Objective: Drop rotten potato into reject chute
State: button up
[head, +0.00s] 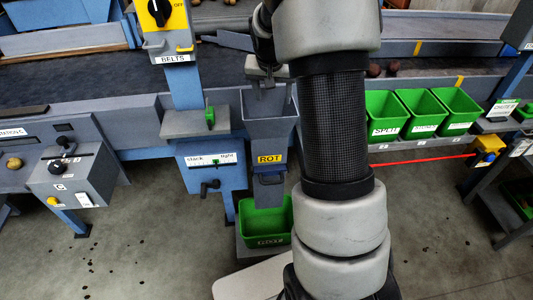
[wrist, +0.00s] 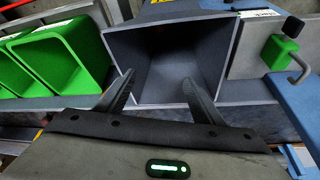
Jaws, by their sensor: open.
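The reject chute (head: 268,131) is a grey hopper with a yellow ROT label, at the middle of the head view. It also shows in the wrist view (wrist: 225,52), where its inside looks dark and I see no potato in it. My gripper (head: 268,92) is at the chute's mouth. In the wrist view my gripper (wrist: 155,88) has its two fingers spread apart with nothing between them. A green bin (head: 266,222) stands below the chute; its inside is partly visible and no potato can be made out there. I cannot identify a rotten potato.
Several green bins (head: 386,111) hang on a rail to the right of my arm. A grey control box (head: 76,180) stands at left, and a BELTS switch post (head: 182,85) rises left of the chute. Dark potatoes (head: 374,70) lie on the belt behind the bins.

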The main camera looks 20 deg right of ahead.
jog(key=p+v, duration=0.2)
jog(key=v, duration=1.5)
jog(key=shift+s, duration=0.2)
jog(key=shift+r, duration=0.1)
jog(key=s+a+r+n+t+y, duration=0.1)
jog(key=s+a+n, duration=0.2)
jog(key=s+a, duration=0.7)
jog(key=s+a+n+t+y, duration=0.1)
jog(key=s+a+n, duration=0.25)
jog(key=s, duration=1.25)
notch_tip(320, 180, up, 14)
jog(key=p, duration=1.3)
jog(key=shift+w+d+f+p, duration=0.15)
jog(key=shift+w+d+p, duration=0.15)
jog(key=shift+w+p, duration=0.05)
